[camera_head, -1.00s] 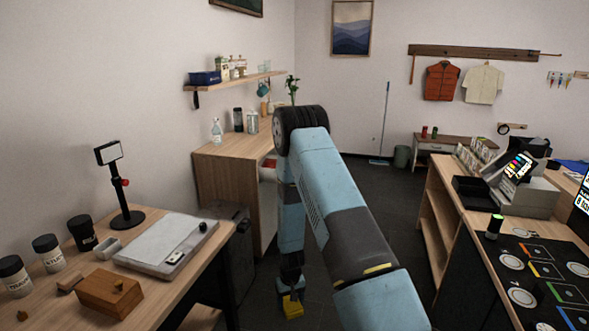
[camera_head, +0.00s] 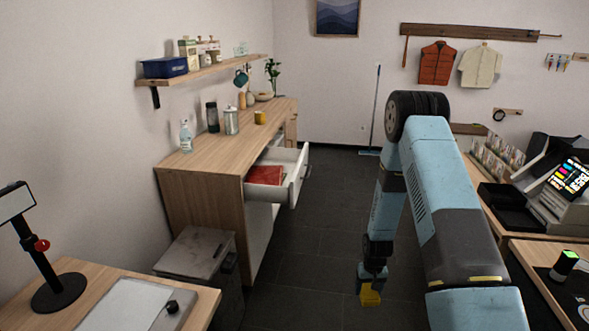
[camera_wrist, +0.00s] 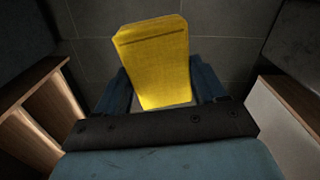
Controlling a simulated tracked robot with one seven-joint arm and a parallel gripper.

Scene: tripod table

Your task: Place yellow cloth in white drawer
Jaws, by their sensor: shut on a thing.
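My gripper (camera_head: 372,282) is shut on the yellow cloth (camera_head: 370,295) and holds it low over the dark floor. The cloth also shows in the wrist view (camera_wrist: 155,55), folded, between the two fingers. The white drawer (camera_head: 298,182) stands pulled out of the wooden cabinet at the left of the head view. A red folded cloth (camera_head: 264,175) lies in it. My gripper is to the right of the drawer and nearer to me, well apart from it.
A wooden cabinet (camera_head: 190,178) bears bottles, a canister and a yellow mug (camera_head: 260,117). A grey bin (camera_head: 198,255) stands before it. A desk (camera_head: 200,300) is at front left, a worktable at right. The floor between is clear.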

